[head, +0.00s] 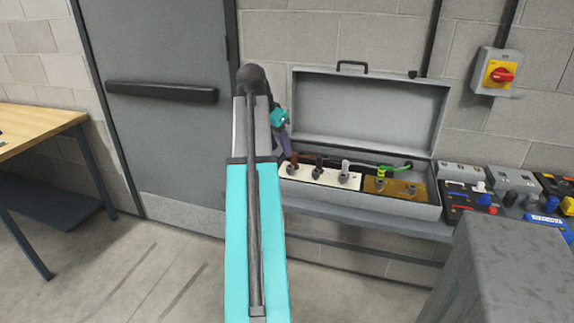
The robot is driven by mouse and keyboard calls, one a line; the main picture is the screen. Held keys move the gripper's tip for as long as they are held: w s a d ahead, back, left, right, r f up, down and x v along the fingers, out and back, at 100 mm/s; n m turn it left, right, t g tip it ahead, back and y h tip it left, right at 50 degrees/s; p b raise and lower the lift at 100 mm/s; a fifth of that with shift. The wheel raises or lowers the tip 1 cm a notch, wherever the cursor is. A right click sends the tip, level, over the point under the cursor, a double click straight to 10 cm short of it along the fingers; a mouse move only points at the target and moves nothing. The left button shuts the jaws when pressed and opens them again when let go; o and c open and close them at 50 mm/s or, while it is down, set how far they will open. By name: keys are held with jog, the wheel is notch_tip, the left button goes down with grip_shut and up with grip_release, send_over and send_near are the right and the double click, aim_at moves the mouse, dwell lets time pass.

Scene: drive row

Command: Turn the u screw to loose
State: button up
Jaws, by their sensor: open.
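An open grey terminal box (370,205) sits on a grey ledge against the wall, its lid (365,105) raised. Inside is a white terminal strip (331,178) with brown, black and grey wire ends. The leftmost terminal with the brown wire (294,161) is probably the u screw; its label is too small to read. A brass-coloured plate (395,188) with a green-yellow wire (381,172) is to the right. My gripper (285,148) is at the box's left end, close to the brown wire. My arm partly covers it, and its fingertips are hard to make out. I cannot tell contact.
A red-and-yellow rotary switch (502,75) is on the wall at right. Trays of coloured parts (483,200) stand right of the box. A grey door (165,140) with a dark bar is behind my arm. A wooden table (35,132) is at left. The floor between is clear.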

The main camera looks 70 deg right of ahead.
aim_at(290, 169)
jog(key=shift+x, duration=4.75)
jog(key=c, duration=1)
jog(key=shift+o, duration=0.2)
